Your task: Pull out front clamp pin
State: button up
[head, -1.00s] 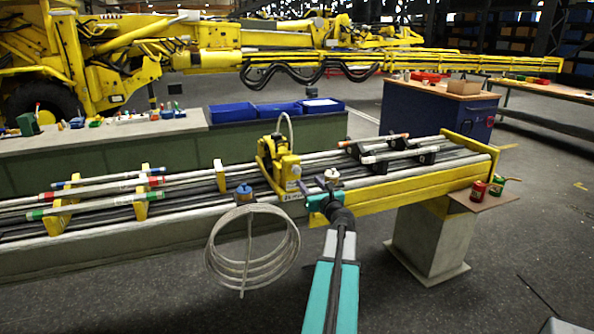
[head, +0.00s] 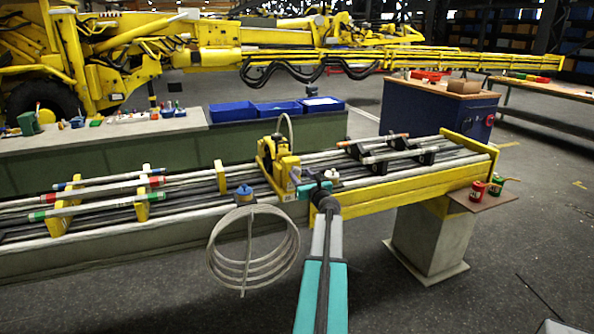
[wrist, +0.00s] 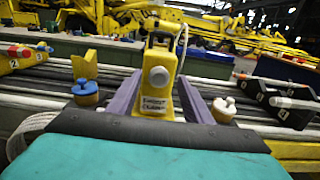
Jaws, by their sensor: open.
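The yellow clamp (head: 270,158) stands on the rails near the middle of the head view, upright, with a hose arching above it. In the wrist view the clamp (wrist: 150,128) faces me with a label, partly unreadable, on its front. A round grey pin knob (wrist: 159,76) sticks out of its face above the label. My gripper (wrist: 159,82) is open, with one finger on each side of the clamp front and knob. In the head view my gripper (head: 312,188) is just right of the clamp; its fingertips are hard to make out. I cannot tell whether they touch anything.
A blue-topped knob (wrist: 86,92) and a pale-topped knob (wrist: 224,108) flank my gripper. A coiled wire (head: 252,250) hangs in front of the rails. Rods lie on yellow supports (head: 60,215) to the left. The floor in front is clear.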

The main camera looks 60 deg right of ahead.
aim_at(298, 172)
jog(key=shift+p+x, duration=0.5)
jog(key=shift+x, duration=1.9)
grip_shut()
